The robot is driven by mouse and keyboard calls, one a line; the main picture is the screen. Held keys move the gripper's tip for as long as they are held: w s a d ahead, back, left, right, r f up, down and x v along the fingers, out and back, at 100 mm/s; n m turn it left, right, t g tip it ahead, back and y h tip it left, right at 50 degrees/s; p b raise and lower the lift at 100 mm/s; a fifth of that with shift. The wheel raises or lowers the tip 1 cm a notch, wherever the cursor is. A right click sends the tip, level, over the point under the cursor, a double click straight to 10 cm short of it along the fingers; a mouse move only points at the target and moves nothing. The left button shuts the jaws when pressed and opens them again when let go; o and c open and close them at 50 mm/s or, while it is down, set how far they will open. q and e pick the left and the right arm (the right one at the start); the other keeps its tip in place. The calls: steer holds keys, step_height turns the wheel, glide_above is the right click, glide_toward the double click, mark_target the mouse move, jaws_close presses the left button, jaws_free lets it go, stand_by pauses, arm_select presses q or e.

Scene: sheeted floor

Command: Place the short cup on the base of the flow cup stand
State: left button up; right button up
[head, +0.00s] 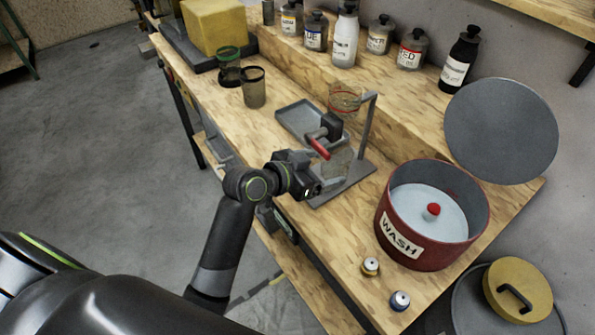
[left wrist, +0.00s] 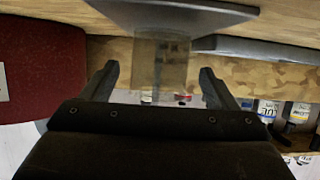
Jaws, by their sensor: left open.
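The flow cup stand has a flat grey base (head: 352,178) and an upright post (head: 369,122) on the bench. A clear upper cup with a red rim (head: 345,96) is held beside the post. The short cup (head: 338,160), smoky and see-through, stands on the base, partly hidden by my left gripper (head: 308,178). In the left wrist view, where the picture is upside down, the short cup (left wrist: 160,62) rests against the base plate (left wrist: 180,18). The open left fingers lie on both sides of it, with gaps showing. My right gripper is not in view.
A red WASH pot (head: 408,248) stands to the right, its grey lid (head: 500,131) behind. A grey tray (head: 287,112) and a red-handled black part (head: 331,126) are close to the stand. Two cups (head: 254,88) stand at left. Labelled bottles (head: 344,40) line the back shelf.

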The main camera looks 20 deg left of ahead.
arm_select(q)
steer(key=v, duration=0.7)
steer(key=shift+s+a, duration=0.15)
steer(key=shift+s, duration=0.05)
steer(key=shift+s+a+r, duration=0.25)
steer(key=shift+s+r, duration=0.05)
steer(key=shift+s, duration=0.1)
